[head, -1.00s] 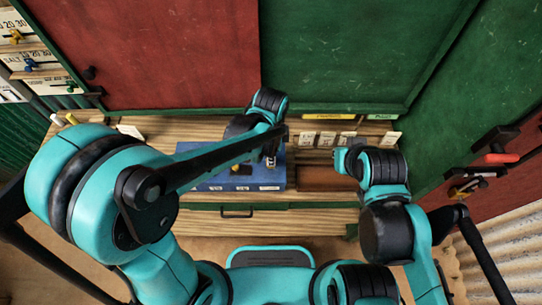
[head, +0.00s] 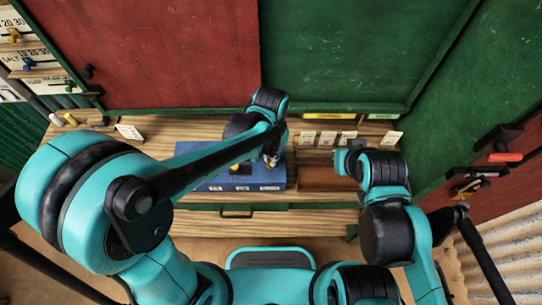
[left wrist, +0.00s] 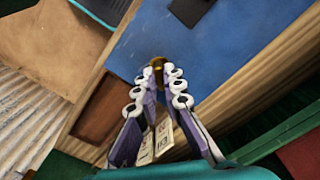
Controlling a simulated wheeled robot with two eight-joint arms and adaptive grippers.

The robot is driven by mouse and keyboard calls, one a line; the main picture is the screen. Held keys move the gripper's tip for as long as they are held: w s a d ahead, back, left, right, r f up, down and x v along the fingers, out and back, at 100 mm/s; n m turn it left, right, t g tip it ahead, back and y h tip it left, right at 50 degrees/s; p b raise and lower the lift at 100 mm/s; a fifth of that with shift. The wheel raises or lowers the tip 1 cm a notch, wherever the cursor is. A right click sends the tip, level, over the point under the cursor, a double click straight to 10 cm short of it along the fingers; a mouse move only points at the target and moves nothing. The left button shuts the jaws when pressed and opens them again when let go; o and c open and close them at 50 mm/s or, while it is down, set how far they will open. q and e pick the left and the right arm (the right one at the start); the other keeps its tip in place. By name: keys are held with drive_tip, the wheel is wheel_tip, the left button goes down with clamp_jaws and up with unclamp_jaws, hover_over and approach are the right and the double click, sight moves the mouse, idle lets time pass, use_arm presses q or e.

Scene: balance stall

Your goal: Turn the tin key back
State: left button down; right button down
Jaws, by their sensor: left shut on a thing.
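A blue box (head: 205,180) with white labels along its front stands on the wooden counter; its top also shows in the left wrist view (left wrist: 215,45). My left gripper (head: 270,160) is at the right part of the box, partly behind my own arm in the head view. In the left wrist view my left gripper (left wrist: 158,78) has its fingertips closed together on a small brass-coloured key (left wrist: 157,62) at the box's top. Most of the key is hidden between the fingertips. My right arm is folded at the right; its fingers do not show.
A brown wooden tray (head: 322,180) lies right of the box. Several white cards (head: 328,138) stand behind it. A drawer with a handle (head: 236,213) is below the counter edge. Green and red shutters rise behind. A red-handled lever (head: 502,157) is on the right wall.

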use_arm(q)
drive_tip(key=n, duration=0.3)
drive_tip(key=shift+n, duration=2.3)
drive_tip(key=c, duration=1.6)
unclamp_jaws()
drive_tip(key=shift+c, duration=0.2)
wheel_tip(320, 180, up, 12)
